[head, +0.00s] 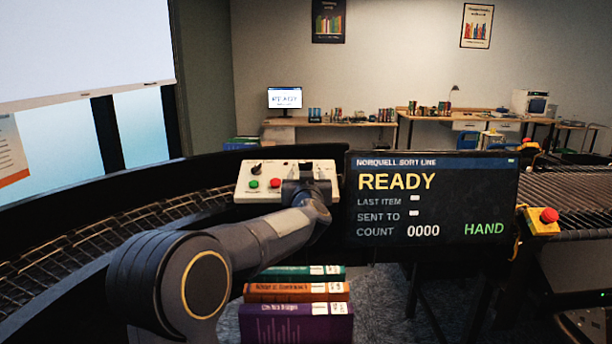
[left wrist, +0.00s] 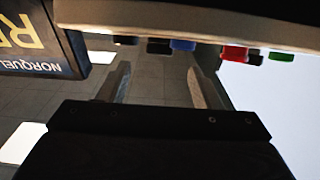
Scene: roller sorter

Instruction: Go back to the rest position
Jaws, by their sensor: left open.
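My left arm reaches in from the lower left in the head view. Its gripper (head: 306,172) is in front of the right part of the cream control panel (head: 245,190). In the left wrist view my left gripper (left wrist: 160,76) has its two fingers spread, with nothing between them. The panel (left wrist: 150,14) runs along the top of that inverted view, with black, blue (left wrist: 183,45), red (left wrist: 234,53) and green (left wrist: 281,56) controls. The fingers appear apart from these controls. My right gripper is in neither view.
A screen (head: 432,200) right of the panel reads READY, COUNT 0000 and HAND. Stacked books (head: 297,291) are below my forearm. A curved roller track (head: 100,240) is at left, another conveyor (head: 570,195) at right. A red stop button (head: 549,215) is on a yellow box.

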